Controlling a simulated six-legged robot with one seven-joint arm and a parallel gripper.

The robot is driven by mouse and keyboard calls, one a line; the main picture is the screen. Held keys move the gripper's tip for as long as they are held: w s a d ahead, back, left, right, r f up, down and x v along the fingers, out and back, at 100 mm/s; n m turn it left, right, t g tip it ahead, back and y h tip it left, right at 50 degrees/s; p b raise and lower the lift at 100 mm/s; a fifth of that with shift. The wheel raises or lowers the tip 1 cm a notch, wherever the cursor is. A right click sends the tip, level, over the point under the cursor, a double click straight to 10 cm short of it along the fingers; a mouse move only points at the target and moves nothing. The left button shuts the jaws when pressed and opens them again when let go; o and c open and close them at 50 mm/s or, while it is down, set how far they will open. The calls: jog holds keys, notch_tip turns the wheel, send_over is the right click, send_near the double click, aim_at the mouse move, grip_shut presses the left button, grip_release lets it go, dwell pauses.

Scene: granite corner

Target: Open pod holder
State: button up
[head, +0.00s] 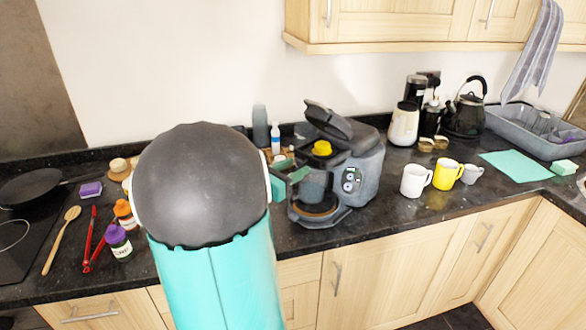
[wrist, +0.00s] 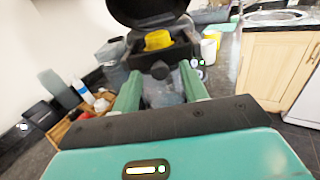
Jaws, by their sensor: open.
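The dark grey coffee machine (head: 366,172) stands on the counter with its lid (head: 325,122) raised; the lid also shows in the wrist view (wrist: 145,12). A yellow pod (head: 322,148) sits in the top of the machine, in the black pod holder (wrist: 180,52). A round black knob (wrist: 160,70) sticks out of the holder's front. My gripper (wrist: 160,74) is open, its green fingers on either side of the knob, with gaps visible. In the head view, green fingers (head: 290,172) show left of the machine, partly hidden by my arm. A glass carafe (head: 314,187) stands below the holder.
White (head: 414,180) and yellow mugs (head: 447,173) stand right of the machine, with a kettle (head: 466,112) behind. Bottles (head: 260,126) stand behind left. Wall cupboards (head: 400,22) hang above.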

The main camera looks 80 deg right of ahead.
jog(key=shift+d, duration=0.1)
grip_shut()
jog(key=v, duration=0.7)
jog(key=shift+w, duration=0.1)
grip_release()
